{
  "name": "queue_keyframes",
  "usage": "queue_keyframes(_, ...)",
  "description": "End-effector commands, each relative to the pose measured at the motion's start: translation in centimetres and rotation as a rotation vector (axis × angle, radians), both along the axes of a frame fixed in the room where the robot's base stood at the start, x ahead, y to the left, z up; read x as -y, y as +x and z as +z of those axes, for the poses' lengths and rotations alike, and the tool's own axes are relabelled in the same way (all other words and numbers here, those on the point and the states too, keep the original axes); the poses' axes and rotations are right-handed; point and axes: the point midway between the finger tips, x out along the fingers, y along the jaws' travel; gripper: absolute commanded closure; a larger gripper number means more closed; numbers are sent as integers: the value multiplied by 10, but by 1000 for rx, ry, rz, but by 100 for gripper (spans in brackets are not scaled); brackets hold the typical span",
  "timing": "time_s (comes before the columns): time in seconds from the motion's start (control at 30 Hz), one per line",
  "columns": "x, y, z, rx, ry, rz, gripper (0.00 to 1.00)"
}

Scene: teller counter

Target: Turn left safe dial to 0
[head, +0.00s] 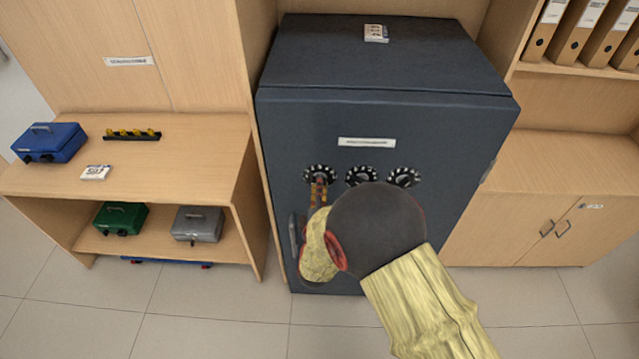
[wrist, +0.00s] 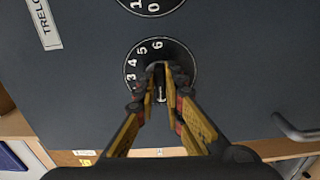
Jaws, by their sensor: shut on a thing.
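The dark safe (head: 385,120) has three black dials with white digits in a row on its door. The left dial (head: 320,168) is at the left end of the row. My gripper (head: 319,181) reaches to it from below, with its fingers closed on its knob. In the wrist view, the fingertips (wrist: 160,84) pinch the knob at the middle of the left dial (wrist: 182,58). Digits 3, 4, 5 and 6 show around its edge; the rest of the ring is hidden by the fingers. The pointer mark cannot be made out.
The middle dial (head: 361,174) and right dial (head: 404,177) are close beside it. The safe's handle (head: 296,234) is below left, near my wrist. A wooden shelf (head: 205,140) with cash boxes stands left, a cabinet (head: 530,205) right.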

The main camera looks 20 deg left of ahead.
Motion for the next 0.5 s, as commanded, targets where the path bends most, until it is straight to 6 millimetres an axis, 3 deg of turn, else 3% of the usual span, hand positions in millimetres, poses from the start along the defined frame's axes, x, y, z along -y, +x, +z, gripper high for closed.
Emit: queue_keyframes(0.5,0,-1,-3,8,-56,1,100)
